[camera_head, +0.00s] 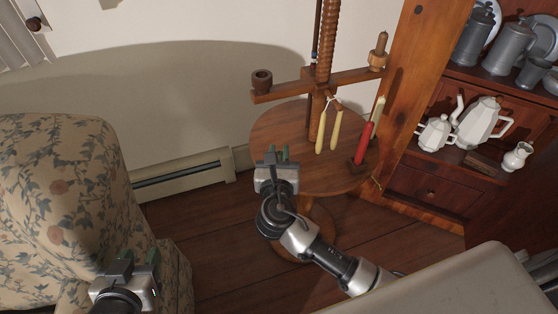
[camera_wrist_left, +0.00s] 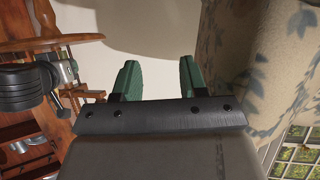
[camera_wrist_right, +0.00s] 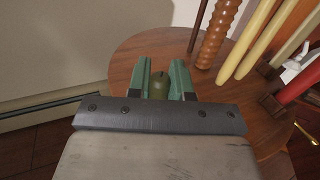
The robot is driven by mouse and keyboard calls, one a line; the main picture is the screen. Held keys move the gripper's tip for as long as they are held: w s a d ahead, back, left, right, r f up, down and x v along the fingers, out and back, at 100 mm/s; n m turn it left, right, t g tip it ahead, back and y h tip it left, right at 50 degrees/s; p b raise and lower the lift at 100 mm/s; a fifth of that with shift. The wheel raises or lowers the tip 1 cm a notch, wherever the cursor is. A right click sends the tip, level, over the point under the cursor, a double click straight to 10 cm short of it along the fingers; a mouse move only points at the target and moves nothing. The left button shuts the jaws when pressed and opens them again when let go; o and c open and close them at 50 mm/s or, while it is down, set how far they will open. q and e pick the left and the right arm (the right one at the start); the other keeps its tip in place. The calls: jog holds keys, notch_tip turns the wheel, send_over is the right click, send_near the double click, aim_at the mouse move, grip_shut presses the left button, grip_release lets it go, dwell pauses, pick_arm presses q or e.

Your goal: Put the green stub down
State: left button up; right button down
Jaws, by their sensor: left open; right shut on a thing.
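The green stub (camera_wrist_right: 158,88) is a short olive-green piece with a dark wick mark on its top. It sits between the fingers of my right gripper (camera_wrist_right: 161,75), which is shut on it. In the head view my right gripper (camera_head: 277,155) is over the near-left part of a round wooden table (camera_head: 310,180); the stub is hardly visible there. I cannot tell whether the stub touches the tabletop. My left gripper (camera_head: 138,262) is open and empty, low beside the floral armchair. Its fingers (camera_wrist_left: 159,78) stand apart in the left wrist view.
A wooden candle stand rises from the table, with a crossbar (camera_head: 315,85), two hanging cream candles (camera_head: 329,130) and a red candle (camera_head: 363,143) standing on the right. The floral armchair (camera_head: 60,200) is at left. A shelf with pewter (camera_head: 475,35) and white pots (camera_head: 480,120) is at right.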

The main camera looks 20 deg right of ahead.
pick_arm(q)
jog(key=shift+w+d+r+t+h, duration=0.2)
jog(key=shift+w+r+t, duration=0.2)
jog(key=shift+r+t, duration=0.2)
jog(key=shift+w+d+r+t+h, duration=0.1)
jog(key=shift+w+d+r+t, duration=0.1)
jog(key=shift+w+r+t, duration=0.35)
pick_arm(e)
jog(key=shift+f, duration=0.85)
pick_arm(q)
jog(key=shift+s+r, duration=0.1)
jog(key=shift+s, duration=0.05)
pick_arm(e)
jog(key=c, duration=1)
grip_release()
jog(key=shift+f, duration=0.1)
